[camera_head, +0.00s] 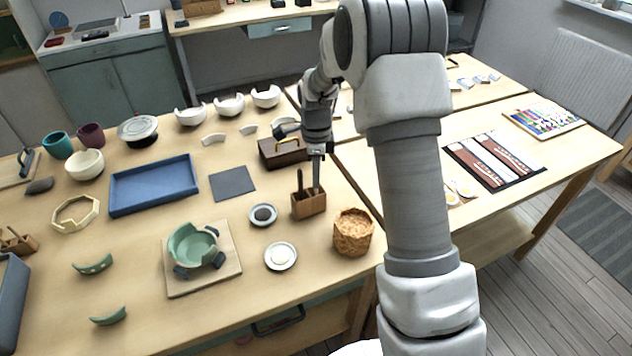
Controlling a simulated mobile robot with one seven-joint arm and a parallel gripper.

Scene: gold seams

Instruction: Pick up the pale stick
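A small wooden holder (309,205) stands on the table in front of my arm. A dark stick (299,181) stands upright in its left part. My gripper (317,153) points down just above the holder's right part. A narrow greyish upright shape (316,174) runs from the gripper down into the holder. I cannot tell whether it is the pale stick or a gripper finger. The fingers are too small and overlapped to show whether they are open or shut.
A woven basket (353,234) stands right of the holder, and small dishes (281,257) lie to its left. A dark brown box (283,154) is close behind. A green broken bowl (193,246) sits on a board, and a blue tray (153,186) lies further left.

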